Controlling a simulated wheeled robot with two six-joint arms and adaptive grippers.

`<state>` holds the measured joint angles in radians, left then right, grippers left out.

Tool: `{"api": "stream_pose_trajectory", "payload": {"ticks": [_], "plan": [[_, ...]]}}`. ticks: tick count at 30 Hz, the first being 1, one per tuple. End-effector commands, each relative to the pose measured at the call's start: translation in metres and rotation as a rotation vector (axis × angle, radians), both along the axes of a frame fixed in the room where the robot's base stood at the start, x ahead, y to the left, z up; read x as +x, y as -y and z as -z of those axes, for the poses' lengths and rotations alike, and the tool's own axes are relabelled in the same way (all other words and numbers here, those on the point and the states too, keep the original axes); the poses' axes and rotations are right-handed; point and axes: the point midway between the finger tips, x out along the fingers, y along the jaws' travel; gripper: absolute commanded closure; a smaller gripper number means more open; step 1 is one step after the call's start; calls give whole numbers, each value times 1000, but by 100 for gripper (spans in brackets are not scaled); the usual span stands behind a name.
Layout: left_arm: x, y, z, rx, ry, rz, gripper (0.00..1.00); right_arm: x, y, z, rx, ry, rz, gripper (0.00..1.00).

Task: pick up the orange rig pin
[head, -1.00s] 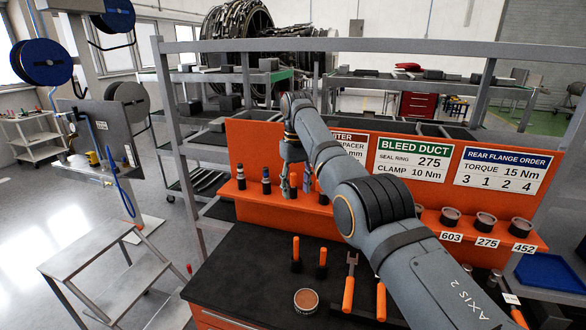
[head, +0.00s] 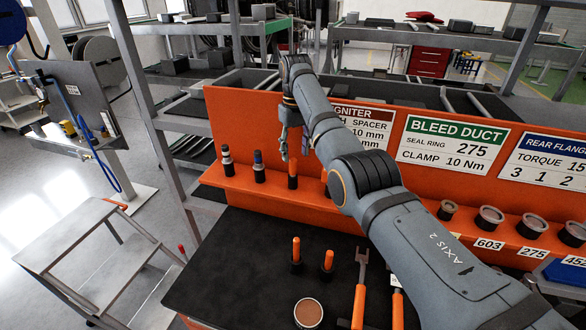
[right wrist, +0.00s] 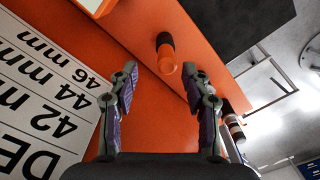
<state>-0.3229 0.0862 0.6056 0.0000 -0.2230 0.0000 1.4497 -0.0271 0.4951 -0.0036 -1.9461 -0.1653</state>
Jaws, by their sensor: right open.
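The orange rig pin, with an orange top and black lower part, stands upright on the orange shelf in the head view (head: 293,170). It also shows in the right wrist view (right wrist: 165,58), past the fingertips and between their lines. My right gripper (head: 294,150) shows just above the pin in the head view. In the right wrist view the right gripper (right wrist: 160,75) has its two fingers spread, with nothing between them. No contact with the pin is visible. My left gripper is in no view.
Another pin is mostly hidden behind my arm. Two orange-handled items (head: 296,254) stand on the black bench (head: 245,260). The sign panel (head: 255,120) rises behind the shelf.

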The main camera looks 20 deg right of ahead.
Motion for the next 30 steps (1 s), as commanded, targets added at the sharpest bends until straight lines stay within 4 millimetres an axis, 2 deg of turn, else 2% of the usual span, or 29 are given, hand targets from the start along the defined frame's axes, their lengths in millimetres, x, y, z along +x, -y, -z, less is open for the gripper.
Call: {"api": "stream_pose_trajectory", "payload": {"ticks": [6,8,13,18,24,30], "plan": [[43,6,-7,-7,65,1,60,0,-1,6,0,2,-1,52],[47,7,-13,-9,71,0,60,-1,-2,10,0,-1,-1,52],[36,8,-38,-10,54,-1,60,-2,-8,35,0,-3,-1,52],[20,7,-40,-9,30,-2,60,-1,-8,55,0,1,0,52],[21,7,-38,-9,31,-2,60,-1,-8,58,0,2,0,52],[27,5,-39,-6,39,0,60,-1,-8,58,0,2,0,78]]}}
